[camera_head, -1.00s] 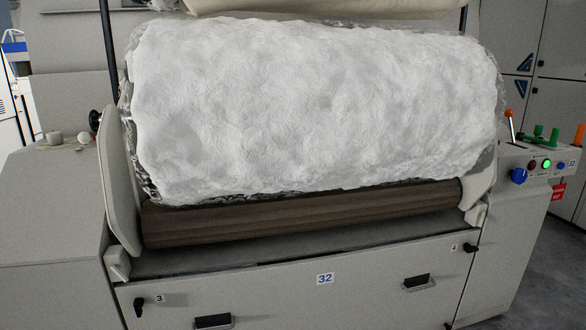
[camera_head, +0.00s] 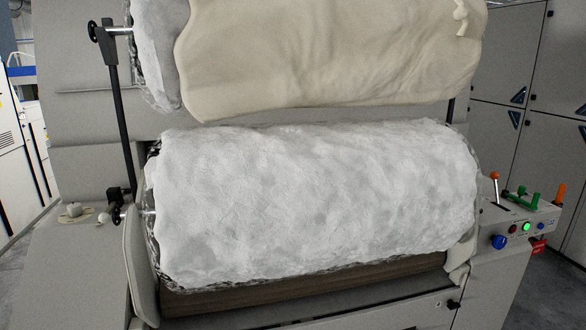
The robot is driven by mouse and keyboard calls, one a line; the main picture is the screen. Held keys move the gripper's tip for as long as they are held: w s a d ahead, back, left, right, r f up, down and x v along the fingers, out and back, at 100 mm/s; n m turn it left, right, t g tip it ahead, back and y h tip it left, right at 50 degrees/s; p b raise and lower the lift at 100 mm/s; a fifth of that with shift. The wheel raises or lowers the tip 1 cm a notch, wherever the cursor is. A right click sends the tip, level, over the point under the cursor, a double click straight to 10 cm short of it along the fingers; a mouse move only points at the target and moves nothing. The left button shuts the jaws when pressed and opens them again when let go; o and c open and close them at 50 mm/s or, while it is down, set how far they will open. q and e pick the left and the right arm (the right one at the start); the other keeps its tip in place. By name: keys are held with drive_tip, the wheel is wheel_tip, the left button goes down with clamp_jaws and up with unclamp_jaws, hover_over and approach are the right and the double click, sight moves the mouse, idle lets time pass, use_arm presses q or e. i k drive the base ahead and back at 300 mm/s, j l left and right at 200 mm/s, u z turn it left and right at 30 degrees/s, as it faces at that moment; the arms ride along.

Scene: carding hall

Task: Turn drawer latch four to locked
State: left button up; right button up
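Drawer latch four (camera_head: 454,305) is a small black latch on the grey machine front, low in the head view and right of centre. A small label (camera_head: 437,304) sits just left of it. The latch is small here; its handle seems to lie roughly sideways, but I cannot tell its exact angle. The drawer front (camera_head: 425,313) around it is cut off by the bottom edge of the picture. Neither of my grippers is in view.
A large white fibre roll (camera_head: 315,205) lies above a brown roller (camera_head: 300,288). A cream roll (camera_head: 330,60) hangs higher. A control box (camera_head: 520,227) with an orange-knobbed lever, green handles and a red tag stands right of the latch. Floor shows at far right.

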sight(452, 305)
drive_tip(key=i+l+z, duration=0.1)
drive_tip(key=z, duration=0.25)
drive_tip(key=i+l+z, duration=0.2)
drive_tip(key=z, duration=0.15)
drive_tip(key=i+l+z, duration=0.15)
drive_tip(key=z, duration=0.2)
drive_tip(key=i+l+u, duration=0.1)
drive_tip(key=i+l, duration=0.55)
drive_tip(key=l, duration=0.25)
drive_tip(key=u, duration=0.05)
